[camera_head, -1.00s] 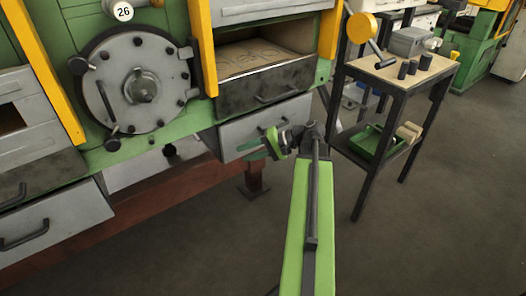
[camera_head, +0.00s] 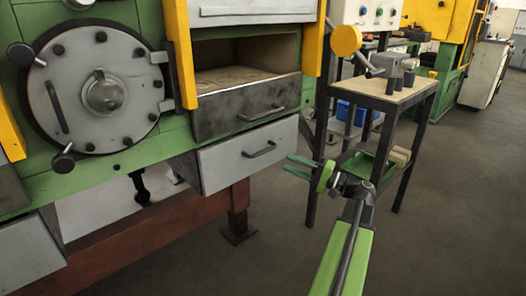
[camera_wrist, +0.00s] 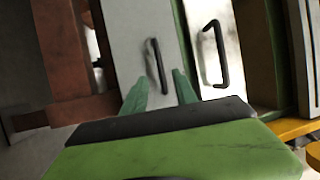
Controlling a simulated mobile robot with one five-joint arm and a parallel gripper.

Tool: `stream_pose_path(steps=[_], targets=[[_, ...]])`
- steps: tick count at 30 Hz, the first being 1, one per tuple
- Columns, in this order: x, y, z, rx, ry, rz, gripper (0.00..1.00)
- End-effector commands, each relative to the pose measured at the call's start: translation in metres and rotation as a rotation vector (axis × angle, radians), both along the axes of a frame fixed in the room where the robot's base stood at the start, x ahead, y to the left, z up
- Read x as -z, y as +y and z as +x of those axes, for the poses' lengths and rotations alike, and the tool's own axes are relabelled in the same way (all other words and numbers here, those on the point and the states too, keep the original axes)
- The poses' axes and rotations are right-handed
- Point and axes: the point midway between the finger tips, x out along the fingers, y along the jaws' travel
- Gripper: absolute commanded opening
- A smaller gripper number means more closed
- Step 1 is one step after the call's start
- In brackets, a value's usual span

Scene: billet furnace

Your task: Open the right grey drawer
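The right grey drawer (camera_head: 225,168) is below the dark-fronted drawer, on the right of the furnace. Its left side wall shows behind the front panel. Its dark bar handle (camera_head: 259,149) is also in the wrist view (camera_wrist: 157,66), on the pale drawer front (camera_wrist: 138,35). My gripper (camera_head: 289,165) is to the right of the drawer front in the head view, its green fingers pointing at it. In the wrist view my gripper (camera_wrist: 158,88) has its fingers apart, with the handle ahead between their tips. Nothing is between the fingers, and I see no contact.
The dark-fronted drawer (camera_head: 220,118) with its own handle is directly above. A side table (camera_head: 410,93) with small parts stands to the right, with a green tray (camera_head: 370,163) on its lower shelf. A reddish beam (camera_head: 150,235) runs below the furnace. Front floor is clear.

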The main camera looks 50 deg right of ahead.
Motion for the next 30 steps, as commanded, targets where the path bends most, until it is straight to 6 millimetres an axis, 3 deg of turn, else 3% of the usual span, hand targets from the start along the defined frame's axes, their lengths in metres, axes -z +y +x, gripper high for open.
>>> stream_pose_path(steps=[6,12,18,25,30], targets=[[-0.012,0.021,0.055,-0.008,0.001,0.000,0.34],[-0.017,0.033,0.092,-0.007,0.001,0.001,0.34],[-0.019,0.038,0.106,-0.006,0.001,0.000,0.34],[-0.018,0.038,0.107,-0.005,0.001,0.000,0.34],[-0.018,0.038,0.107,-0.006,0.001,0.000,0.15]])
